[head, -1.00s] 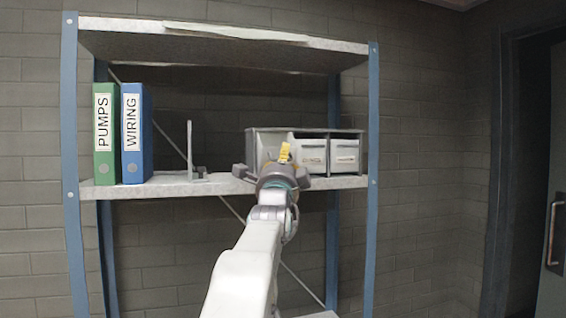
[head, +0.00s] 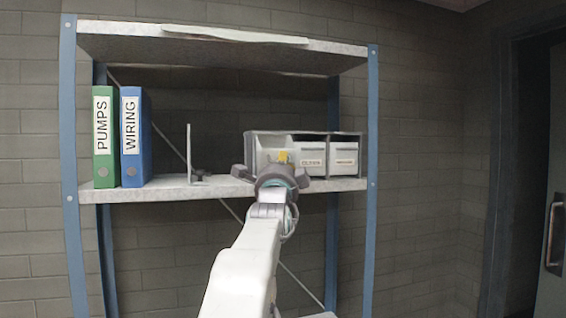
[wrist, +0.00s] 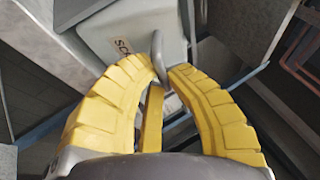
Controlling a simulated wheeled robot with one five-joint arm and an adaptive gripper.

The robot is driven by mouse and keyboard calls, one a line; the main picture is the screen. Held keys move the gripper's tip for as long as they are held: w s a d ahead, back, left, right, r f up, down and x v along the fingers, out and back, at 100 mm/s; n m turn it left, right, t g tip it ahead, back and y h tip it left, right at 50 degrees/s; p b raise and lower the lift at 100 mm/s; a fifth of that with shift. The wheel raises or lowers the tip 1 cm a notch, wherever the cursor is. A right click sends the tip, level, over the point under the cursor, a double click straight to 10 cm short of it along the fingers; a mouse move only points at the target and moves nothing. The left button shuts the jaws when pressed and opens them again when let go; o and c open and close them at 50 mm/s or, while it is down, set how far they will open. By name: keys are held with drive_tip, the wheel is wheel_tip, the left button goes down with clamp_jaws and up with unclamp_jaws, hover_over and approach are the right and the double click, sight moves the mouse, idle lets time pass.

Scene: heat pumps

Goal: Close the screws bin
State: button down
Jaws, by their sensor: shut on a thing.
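The screws bin (wrist: 145,28) is a pale grey bin with a partly visible "SC" label in the wrist view. A grey curved handle (wrist: 157,50) stands out from its front. My gripper (wrist: 162,78) has thick yellow fingers closed around this handle. In the head view my gripper (head: 283,158) is at the left part of the grey bin rack (head: 335,133), and it hides most of the screws bin. How far the bin sticks out of its slot is hard to tell.
Two other labelled bins, a middle one (head: 311,164) and a right one (head: 344,161), sit in the rack. A green binder (head: 104,150), a blue binder (head: 136,150) and a thin upright bracket (head: 189,150) stand left on the shelf. Blue posts (head: 372,120) flank it.

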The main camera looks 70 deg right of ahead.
sight(280, 151)
drive_tip(key=r+y+p, duration=0.1)
drive_tip(key=p, duration=0.1)
drive_tip(key=w+d+n+y+p, duration=0.1)
drive_tip(key=p, duration=0.1)
drive_tip(key=r+y+p, duration=0.1)
drive_tip(key=p, duration=0.1)
drive_tip(key=shift+w+d+r+n+g+y, duration=0.15)
drive_tip(key=shift+d+r+n+g+y, duration=0.15)
drive_tip(key=shift+r+n, duration=0.1)
drive_tip(key=shift+w+d+f+p, duration=0.1)
drive_tip(key=shift+d+f+p, duration=0.05)
drive_tip(key=shift+p, duration=0.25)
drive_tip(key=shift+w+d+r+p, duration=0.25)
drive_tip(key=shift+w+d+p, duration=0.05)
drive_tip(key=shift+d+p, duration=0.15)
drive_tip(key=shift+a+r, duration=0.1)
drive_tip(key=c, duration=1.2)
unclamp_jaws()
drive_tip(key=v, duration=1.1)
drive_tip(key=shift+a, duration=0.4)
